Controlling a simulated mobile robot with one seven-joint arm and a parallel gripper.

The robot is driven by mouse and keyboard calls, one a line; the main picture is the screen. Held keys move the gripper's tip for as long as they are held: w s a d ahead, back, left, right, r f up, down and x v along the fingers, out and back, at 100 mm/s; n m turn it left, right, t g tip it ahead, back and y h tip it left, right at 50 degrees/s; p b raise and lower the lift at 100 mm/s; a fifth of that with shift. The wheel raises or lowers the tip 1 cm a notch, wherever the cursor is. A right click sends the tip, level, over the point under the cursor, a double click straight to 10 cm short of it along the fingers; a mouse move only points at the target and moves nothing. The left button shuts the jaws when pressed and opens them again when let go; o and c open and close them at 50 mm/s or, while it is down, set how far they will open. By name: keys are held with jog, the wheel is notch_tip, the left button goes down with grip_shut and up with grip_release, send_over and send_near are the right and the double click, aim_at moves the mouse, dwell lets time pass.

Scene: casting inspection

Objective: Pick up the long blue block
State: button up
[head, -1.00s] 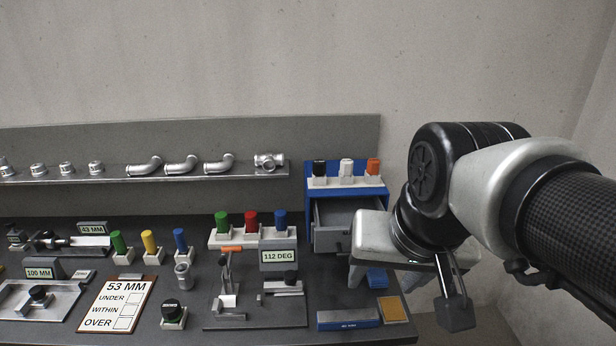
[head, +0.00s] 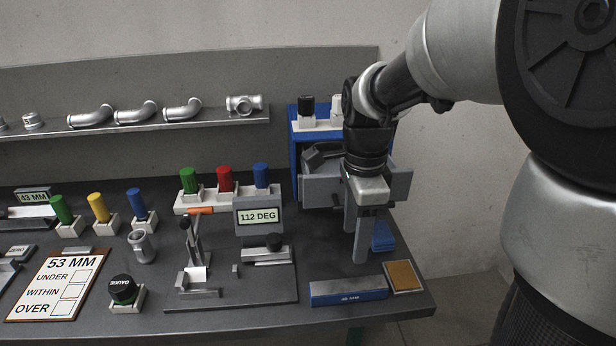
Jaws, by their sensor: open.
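The long blue block (head: 348,290) lies flat near the front right edge of the dark bench, with a grey top face and small white lettering on its blue front. My gripper (head: 354,247) points down above and behind the block, its two fingers apart with nothing between them. The fingertips look clear of the block, though their exact height is hard to tell.
A tan pad in a pale frame (head: 404,276) lies just right of the block, and a smaller blue piece (head: 383,237) lies behind. A gauge fixture (head: 268,250) stands to the left. The open drawer (head: 322,187) of the blue cabinet is behind my gripper.

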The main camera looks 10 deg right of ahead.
aim_at(349, 285)
notch_tip(349, 285, down, 16)
jog(key=b, duration=0.4)
jog(key=shift+r, duration=0.2)
jog(key=c, duration=1.3)
